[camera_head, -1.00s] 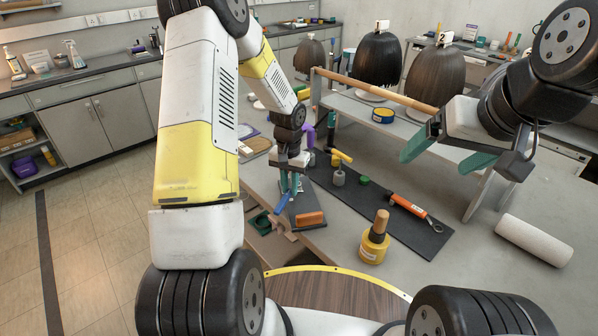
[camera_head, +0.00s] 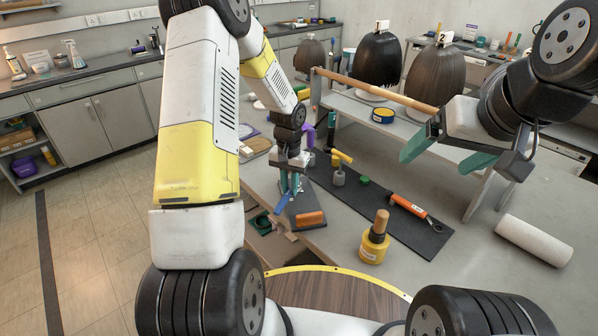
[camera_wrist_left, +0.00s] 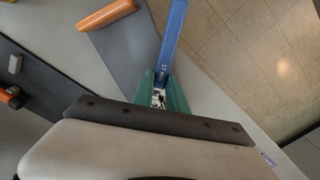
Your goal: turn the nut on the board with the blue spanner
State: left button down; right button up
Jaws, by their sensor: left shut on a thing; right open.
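My left gripper (camera_head: 290,185) is shut on the blue spanner (camera_head: 282,203), at the left front edge of the bench. The spanner's blue handle (camera_wrist_left: 173,40) points up and away from the teal fingers in the left wrist view. A small patch of silver metal shows between those fingers; I cannot tell whether it is spanner or nut. A grey board (camera_head: 302,201) lies beside and below the gripper. I cannot make out the nut; the gripper covers that area. My right gripper (camera_head: 447,155) is open and empty, above the bench at the right.
An orange-handled tool (camera_head: 415,212) lies on a dark mat (camera_head: 424,238). An orange handle (camera_head: 310,219) lies at the board's near end. A wooden rod (camera_head: 375,90) spans the raised shelf.

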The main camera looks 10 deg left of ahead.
pick_arm(q)
jog(key=shift+f, duration=0.2)
jog(key=shift+r, duration=0.2)
dwell(0.3)
jog(key=c, duration=1.9)
grip_release()
grip_shut()
jog(key=shift+r, duration=0.35)
jog(key=shift+s, duration=0.1)
